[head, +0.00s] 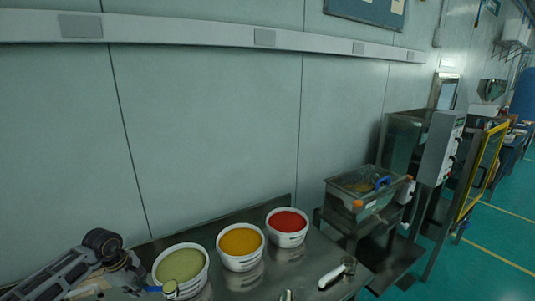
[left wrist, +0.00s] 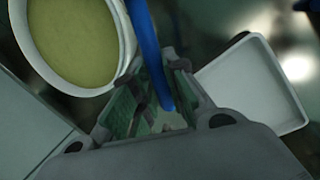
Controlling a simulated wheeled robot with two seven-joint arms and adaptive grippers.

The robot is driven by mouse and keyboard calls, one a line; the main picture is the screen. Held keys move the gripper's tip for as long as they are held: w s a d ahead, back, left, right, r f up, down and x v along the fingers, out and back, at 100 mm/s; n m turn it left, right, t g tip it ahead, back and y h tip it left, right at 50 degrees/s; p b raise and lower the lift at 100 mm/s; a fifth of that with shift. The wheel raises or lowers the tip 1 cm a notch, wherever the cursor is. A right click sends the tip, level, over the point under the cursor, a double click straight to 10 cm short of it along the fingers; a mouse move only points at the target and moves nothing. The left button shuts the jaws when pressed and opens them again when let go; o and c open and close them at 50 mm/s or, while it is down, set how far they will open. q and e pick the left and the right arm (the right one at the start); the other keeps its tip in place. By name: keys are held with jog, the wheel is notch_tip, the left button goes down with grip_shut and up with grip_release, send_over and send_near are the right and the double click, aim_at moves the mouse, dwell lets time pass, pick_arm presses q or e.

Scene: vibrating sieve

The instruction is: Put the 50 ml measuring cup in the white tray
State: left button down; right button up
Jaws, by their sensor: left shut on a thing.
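My left gripper (head: 143,287) is at the lower left of the head view, shut on the blue handle (left wrist: 158,60) of a measuring cup. In the left wrist view the handle runs up from between the fingers, and the cup end is out of frame. The white tray (left wrist: 284,112) lies to the right of the fingers in that view and looks empty. It does not show in the head view. My right gripper is not in view.
White tubs of green (head: 181,266), orange (head: 240,243) and red powder (head: 288,224) stand in a row on the metal table. A white-handled tool (head: 336,275) lies to their right. A sieve machine (head: 362,190) stands beyond the table. A wall closes the back.

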pick_arm(q)
jog(key=shift+s+r+m, duration=0.1)
jog(key=shift+s+m, duration=0.05)
jog(key=shift+m, duration=0.45)
jog(key=s+d+f+m+g, duration=0.3)
jog(key=s+d+f+m, duration=0.2)
jog(key=s+d+m, duration=0.75)
jog(key=w+d+r+m, duration=0.3)
jog(key=w+d+m, duration=0.1)
jog(key=w+d, duration=0.2)
jog(key=shift+w+d+r+m+h, duration=0.25)
jog(key=shift+w+d+m+h, duration=0.1)
jog(key=shift+d, duration=0.15)
